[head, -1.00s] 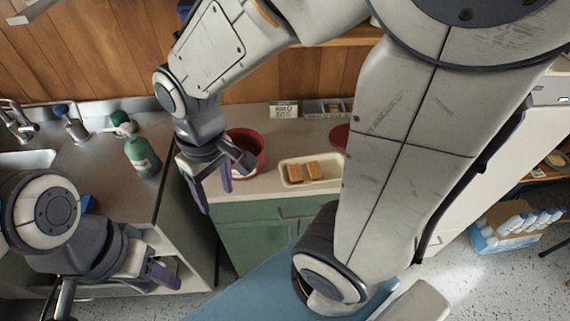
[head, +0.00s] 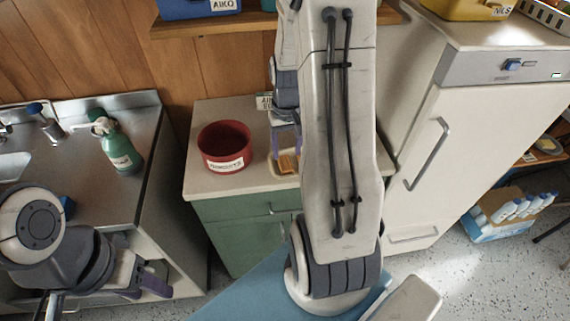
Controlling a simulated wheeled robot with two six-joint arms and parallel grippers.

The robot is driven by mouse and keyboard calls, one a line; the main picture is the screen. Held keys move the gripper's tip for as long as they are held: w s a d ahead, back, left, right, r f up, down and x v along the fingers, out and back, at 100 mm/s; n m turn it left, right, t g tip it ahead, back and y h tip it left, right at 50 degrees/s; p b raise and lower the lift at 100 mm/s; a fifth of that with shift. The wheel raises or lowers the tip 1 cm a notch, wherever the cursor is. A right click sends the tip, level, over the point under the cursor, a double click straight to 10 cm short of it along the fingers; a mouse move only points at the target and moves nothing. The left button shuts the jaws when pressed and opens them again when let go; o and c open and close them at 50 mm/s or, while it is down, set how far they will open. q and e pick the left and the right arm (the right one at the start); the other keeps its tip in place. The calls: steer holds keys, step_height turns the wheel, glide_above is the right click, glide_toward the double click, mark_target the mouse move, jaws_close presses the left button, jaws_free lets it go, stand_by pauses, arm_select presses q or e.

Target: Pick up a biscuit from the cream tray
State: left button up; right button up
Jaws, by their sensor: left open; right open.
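The cream tray (head: 273,168) is on the counter, and its right part is hidden behind my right arm. A brown biscuit (head: 287,164) shows in it. Any other biscuit is hidden. My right gripper (head: 286,145) points down at the tray, with its purple fingers apart, one on each side, near the biscuit. The arm link covers part of it, and I cannot tell how high it is above the biscuit. My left gripper (head: 146,286) is open and empty at the lower left, in front of the sink unit.
A red labelled tub (head: 225,147) stands on the counter left of the tray. A green bottle (head: 118,147) stands by the sink. A white fridge (head: 432,150) is on the right, and a shelf (head: 215,24) hangs above. A box of bottles (head: 508,215) is on the floor.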

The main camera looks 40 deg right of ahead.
mark_target(286, 166)
steer(key=shift+a+f+p, duration=0.1)
steer(key=shift+f+p, duration=0.25)
steer(key=shift+f, duration=2.35)
jaws_close()
steer(key=shift+r, duration=0.1)
